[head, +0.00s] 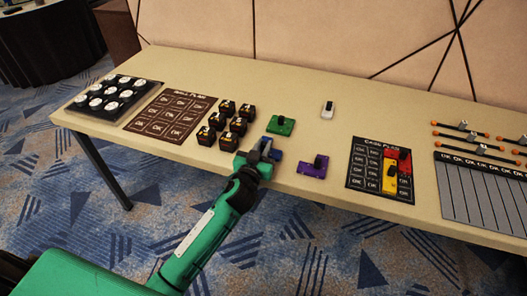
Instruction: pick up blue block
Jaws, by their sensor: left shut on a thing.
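The blue block (276,154) is on the table near its front edge, partly hidden by my left gripper. It has a dark knob on top. My left gripper (263,150) reaches in from the lower left on a green arm and is shut on the blue block. I cannot tell whether the block is touching the table or just above it. My right gripper is not in view.
A green block (281,125) lies just behind, and a purple block (313,167) lies to the right. Several dark cubes (228,108) stand close on the left. The case plan board (363,170) holds red (405,183) and yellow (389,176) blocks. A white piece (327,109) stands farther back.

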